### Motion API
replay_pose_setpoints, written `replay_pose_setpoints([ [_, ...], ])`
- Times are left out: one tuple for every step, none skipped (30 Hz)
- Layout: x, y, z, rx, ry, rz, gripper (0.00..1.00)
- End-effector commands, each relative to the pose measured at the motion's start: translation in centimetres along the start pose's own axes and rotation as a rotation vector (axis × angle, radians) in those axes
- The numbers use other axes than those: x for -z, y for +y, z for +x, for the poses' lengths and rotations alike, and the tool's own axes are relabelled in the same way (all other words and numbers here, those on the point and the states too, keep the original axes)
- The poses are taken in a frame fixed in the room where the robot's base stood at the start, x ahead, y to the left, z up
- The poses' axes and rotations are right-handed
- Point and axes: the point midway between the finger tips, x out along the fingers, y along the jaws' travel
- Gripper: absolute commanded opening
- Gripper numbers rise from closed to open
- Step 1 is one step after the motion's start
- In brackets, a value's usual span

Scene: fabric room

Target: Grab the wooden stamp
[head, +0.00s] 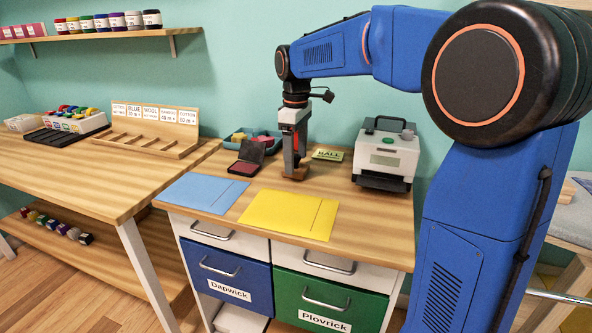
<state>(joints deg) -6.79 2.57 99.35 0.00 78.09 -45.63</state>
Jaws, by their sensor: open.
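The wooden stamp (295,174) is a small brown piece on the wooden desk top (355,210), behind the yellow sheet. My gripper (294,160) points straight down at it, with its fingertips right at the stamp. The jaws are open. The fingers hide the stamp's upper part, and I cannot tell whether they touch it.
An open dark red ink pad (244,168) stands close left of my gripper. A white-grey machine (384,158) stands to the right, with a green card (328,155) beside it. Blue (200,191) and yellow (290,213) sheets lie in front. A blue-green tray (235,143) sits behind.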

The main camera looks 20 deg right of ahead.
Motion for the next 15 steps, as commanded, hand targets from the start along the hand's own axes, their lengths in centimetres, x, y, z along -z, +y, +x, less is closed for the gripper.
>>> replay_pose_setpoints([
  [0.0, 0.0, 0.7, 0.002, -0.002, 0.000, 0.72],
  [0.0, 0.0, 1.1, 0.001, -0.001, 0.000, 0.72],
  [0.0, 0.0, 1.6, 0.001, -0.001, 0.000, 0.72],
  [0.0, 0.0, 1.8, 0.001, -0.001, 0.000, 0.72],
  [0.0, 0.0, 2.0, 0.001, -0.001, 0.000, 0.72],
  [0.0, 0.0, 2.3, 0.000, 0.000, 0.000, 0.72],
  [0.0, 0.0, 2.4, 0.000, 0.000, 0.000, 0.72],
  [0.0, 0.0, 2.5, 0.000, 0.000, 0.000, 0.72],
  [0.0, 0.0, 2.6, 0.000, 0.000, 0.000, 0.72],
  [0.0, 0.0, 2.6, 0.000, 0.000, 0.000, 0.72],
  [0.0, 0.0, 2.6, 0.000, 0.000, 0.000, 0.72],
  [0.0, 0.0, 2.5, 0.000, 0.000, 0.000, 0.72],
  [0.0, 0.0, 2.5, 0.000, 0.000, 0.000, 0.72],
  [0.0, 0.0, 2.5, 0.000, 0.000, 0.000, 0.72],
  [0.0, 0.0, 2.5, 0.000, 0.000, 0.000, 0.67],
])
